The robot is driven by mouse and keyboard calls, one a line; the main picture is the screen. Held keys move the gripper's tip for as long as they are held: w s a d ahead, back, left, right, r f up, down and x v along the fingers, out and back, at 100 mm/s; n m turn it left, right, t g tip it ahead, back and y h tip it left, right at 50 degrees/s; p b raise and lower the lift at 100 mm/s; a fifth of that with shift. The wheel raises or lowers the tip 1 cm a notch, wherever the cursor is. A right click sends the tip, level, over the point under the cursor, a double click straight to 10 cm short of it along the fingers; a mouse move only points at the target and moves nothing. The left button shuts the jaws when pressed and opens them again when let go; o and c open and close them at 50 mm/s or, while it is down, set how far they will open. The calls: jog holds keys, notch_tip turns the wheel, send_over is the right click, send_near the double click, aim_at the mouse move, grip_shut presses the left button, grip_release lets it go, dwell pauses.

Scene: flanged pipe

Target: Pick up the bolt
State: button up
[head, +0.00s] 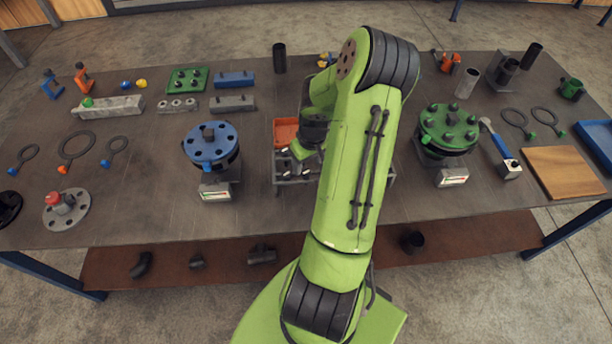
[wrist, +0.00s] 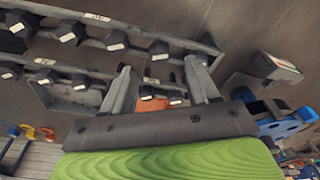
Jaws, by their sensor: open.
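Several dark hex-headed bolts sit in two rows on a grey rack (wrist: 128,40) in the wrist view. One bolt (wrist: 160,50) is between and beyond my fingertips. Another bolt (wrist: 115,40) is just left of it. My gripper (wrist: 162,76) is open, with its two grey fingers apart and nothing seen held between them. Which bolt is meant cannot be told. In the head view the rack (head: 279,181) stands at the table's front middle, and my arm hides much of it and my fingertips.
An orange bin (head: 285,127) is behind the rack. A blue flanged pipe (head: 212,143) stands to the left, with a small display box (head: 216,191) before it. A green flange with bolts (head: 448,127) stands to the right.

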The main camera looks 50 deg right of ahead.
aim_at(306, 172)
jog(key=f, duration=0.4)
jog(key=shift+w+d+f, duration=0.15)
jog(key=shift+w, duration=0.1)
jog(key=shift+c, duration=0.7)
grip_shut()
